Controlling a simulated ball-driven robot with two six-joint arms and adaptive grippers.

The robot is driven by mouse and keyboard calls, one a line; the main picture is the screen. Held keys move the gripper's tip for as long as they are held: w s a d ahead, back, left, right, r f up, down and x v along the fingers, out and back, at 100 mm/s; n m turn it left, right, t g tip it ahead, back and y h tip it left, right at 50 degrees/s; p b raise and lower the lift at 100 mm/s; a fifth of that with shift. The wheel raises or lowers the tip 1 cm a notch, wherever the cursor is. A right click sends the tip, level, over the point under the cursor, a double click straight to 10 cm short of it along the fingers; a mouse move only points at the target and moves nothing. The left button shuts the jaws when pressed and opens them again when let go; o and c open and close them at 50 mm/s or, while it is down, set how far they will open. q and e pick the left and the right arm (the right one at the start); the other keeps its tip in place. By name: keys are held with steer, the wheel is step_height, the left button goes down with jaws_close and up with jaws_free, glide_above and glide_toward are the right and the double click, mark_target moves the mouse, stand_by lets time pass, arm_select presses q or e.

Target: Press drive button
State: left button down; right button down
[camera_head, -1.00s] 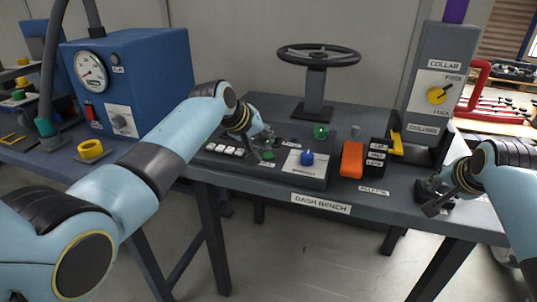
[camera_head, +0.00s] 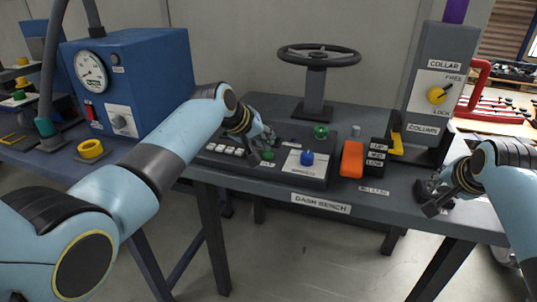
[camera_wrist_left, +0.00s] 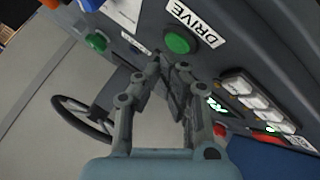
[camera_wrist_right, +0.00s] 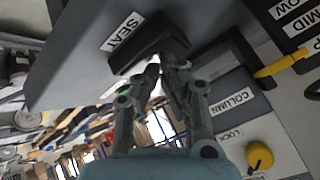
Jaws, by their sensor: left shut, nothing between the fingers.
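The green drive button (camera_wrist_left: 177,43) sits beside the white DRIVE label (camera_wrist_left: 195,22) on the dark control panel in the left wrist view. In the head view the green button (camera_head: 268,155) is at the panel's front, just below my left fingertips. My left gripper (camera_wrist_left: 178,68) is shut and empty, its tips pointing at the button. In this view a small gap shows between tips and button; I cannot tell the depth. My right gripper (camera_wrist_right: 163,68) is at a black block (camera_wrist_right: 150,43) near the SEAT label; whether it grips it is unclear.
A blue knob (camera_head: 307,158), a green dome (camera_head: 320,132), white keys (camera_head: 225,150) and an orange block (camera_head: 352,159) are close around the panel. A steering wheel (camera_head: 318,54) stands behind. The grey column (camera_head: 436,80) with a yellow knob rises at right.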

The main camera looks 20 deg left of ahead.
mark_target(265, 153)
arm_select(q)
steer(key=shift+f, duration=0.7)
arm_select(e)
steer(key=shift+s+f, duration=0.1)
stand_by(0.5)
arm_select(q)
steer(key=shift+r, duration=3.4)
